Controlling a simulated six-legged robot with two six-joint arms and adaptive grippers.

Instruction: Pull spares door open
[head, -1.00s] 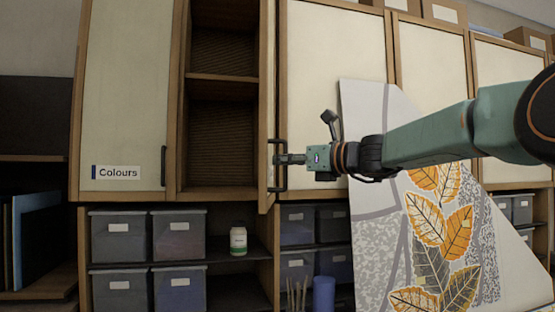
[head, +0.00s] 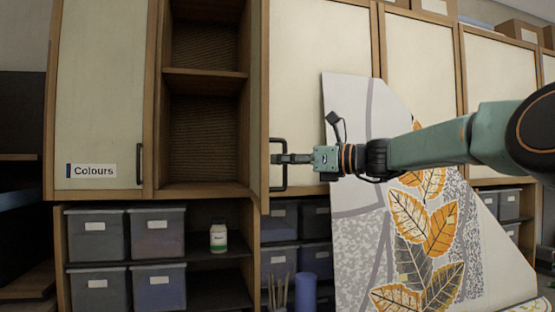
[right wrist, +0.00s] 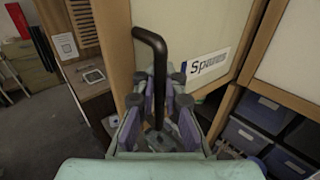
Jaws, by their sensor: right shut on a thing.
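The spares door (head: 265,100) stands swung out from its cabinet and shows nearly edge-on in the head view. In the right wrist view its pale face (right wrist: 190,25) carries a label reading "Spares" (right wrist: 208,63), partly blurred. A black bar handle (head: 285,180) is on the door; it also shows in the right wrist view (right wrist: 152,45). My right gripper (head: 290,159) is shut on the handle, coming from the right, with its fingers on both sides of the bar. My left gripper is not in view.
The open cabinet (head: 205,73) shows an empty shelf compartment. A closed "Colours" door (head: 100,100) is left of it. Grey bins (head: 97,235) and a white jar (head: 218,238) stand below. A leaf-patterned panel (head: 350,100) leans behind my right arm.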

